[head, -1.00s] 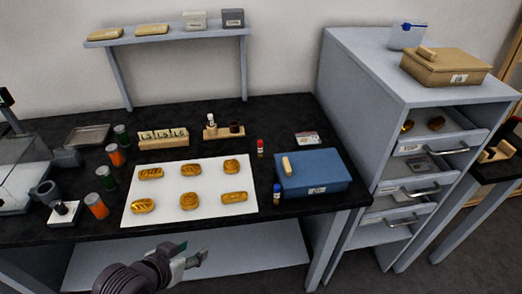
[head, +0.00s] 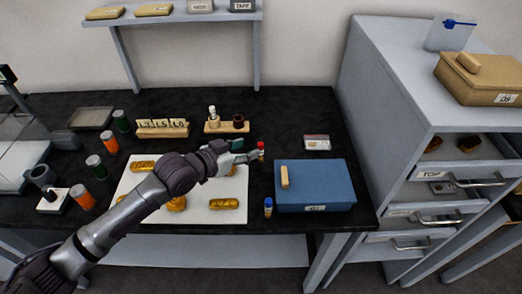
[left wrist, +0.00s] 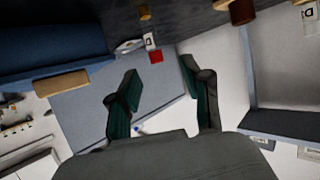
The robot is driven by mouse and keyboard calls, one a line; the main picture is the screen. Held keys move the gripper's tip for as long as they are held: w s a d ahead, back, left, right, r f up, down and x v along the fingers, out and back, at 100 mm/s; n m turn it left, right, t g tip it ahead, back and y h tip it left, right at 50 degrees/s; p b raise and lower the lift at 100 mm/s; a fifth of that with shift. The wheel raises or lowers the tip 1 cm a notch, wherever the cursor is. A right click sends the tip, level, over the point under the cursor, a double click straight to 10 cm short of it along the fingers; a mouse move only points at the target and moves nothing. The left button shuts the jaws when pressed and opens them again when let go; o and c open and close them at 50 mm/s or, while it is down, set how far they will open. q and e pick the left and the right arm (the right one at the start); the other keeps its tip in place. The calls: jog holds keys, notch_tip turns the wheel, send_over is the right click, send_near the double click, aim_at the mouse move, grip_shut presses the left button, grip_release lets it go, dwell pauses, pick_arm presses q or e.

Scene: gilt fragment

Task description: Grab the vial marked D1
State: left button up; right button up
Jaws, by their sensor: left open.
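A small vial with a red cap (head: 261,146) stands on the black bench between the white mat and the blue box. In the left wrist view its red cap (left wrist: 156,57) and white label (left wrist: 150,41) show just beyond my fingertips. The label has a dark mark like a D, but I cannot read the rest. My left gripper (head: 250,150) is open and empty, close to the vial on its left side; in the left wrist view its two fingers (left wrist: 160,72) are apart. A blue-capped vial (head: 268,207) stands nearer the bench's front edge. My right gripper is not in view.
The blue box (head: 325,188) with a wooden handle is right of the red-capped vial. A flat packet (head: 317,142) lies behind the box. A wooden stand (head: 225,127) with small bottles is behind my gripper. The white mat (head: 236,183) with gold pieces lies under my arm.

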aim_at(260, 143)
pick_arm(q)
jog(key=shift+x, duration=1.2)
jog(key=p+x, duration=0.1)
jog(key=x, duration=0.2)
jog(key=shift+d+f, duration=0.25)
jog(key=shift+d, duration=0.05)
jog(key=shift+w+d+f, duration=0.2)
jog(key=shift+d, duration=0.05)
jog(key=shift+c, duration=1.1)
jog(key=c, duration=0.5)
grip_shut()
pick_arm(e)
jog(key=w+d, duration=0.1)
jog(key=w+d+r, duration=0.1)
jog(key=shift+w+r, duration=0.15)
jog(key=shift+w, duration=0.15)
